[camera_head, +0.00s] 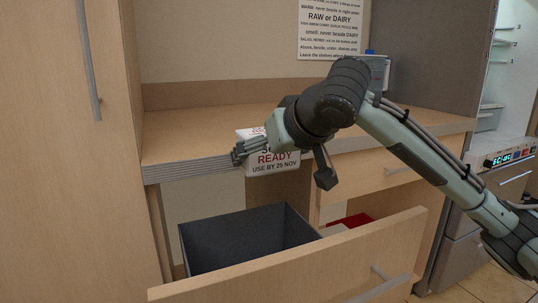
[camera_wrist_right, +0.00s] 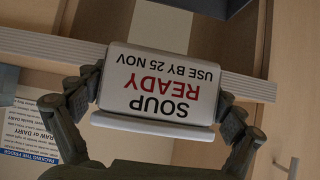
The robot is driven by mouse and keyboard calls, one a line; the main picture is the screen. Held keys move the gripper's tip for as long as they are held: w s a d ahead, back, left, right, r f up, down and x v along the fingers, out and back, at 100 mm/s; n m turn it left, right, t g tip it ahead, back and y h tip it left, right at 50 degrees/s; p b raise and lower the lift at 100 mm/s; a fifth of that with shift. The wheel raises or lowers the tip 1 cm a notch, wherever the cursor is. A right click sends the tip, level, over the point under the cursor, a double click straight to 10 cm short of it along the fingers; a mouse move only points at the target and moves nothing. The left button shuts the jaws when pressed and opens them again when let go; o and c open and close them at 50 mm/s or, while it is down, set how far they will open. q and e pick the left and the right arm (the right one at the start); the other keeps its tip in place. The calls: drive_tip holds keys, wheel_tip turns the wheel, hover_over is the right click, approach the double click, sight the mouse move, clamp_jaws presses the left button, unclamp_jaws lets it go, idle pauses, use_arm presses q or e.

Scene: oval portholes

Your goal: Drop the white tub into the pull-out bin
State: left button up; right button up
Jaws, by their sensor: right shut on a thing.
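The white tub (camera_head: 272,164), labelled "SOUP READY, USE BY 25 NOV", is held by my right gripper (camera_head: 262,148) at the counter's front edge, above the pulled-out drawer. In the right wrist view the tub (camera_wrist_right: 160,85) sits between the two fingers of my right gripper (camera_wrist_right: 160,98), with a finger pressed on each side. Its printing reads upside down there. The pull-out bin (camera_head: 235,232) is dark grey and open-topped, in the drawer below and slightly left of the tub. Its floor is hidden. My left gripper is not in view.
The drawer front (camera_head: 300,262) stands out toward me. A red item (camera_head: 352,220) and a pale one lie right of the bin. The wooden counter (camera_head: 195,135) is mostly clear. A tall cabinet (camera_head: 60,150) stands left, an open fridge (camera_head: 505,60) right.

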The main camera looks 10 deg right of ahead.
idle(0.3)
drive_tip(key=o, duration=1.1)
drive_tip(key=shift+s, duration=0.1)
drive_tip(key=v, duration=1.2)
drive_tip(key=shift+r, duration=0.1)
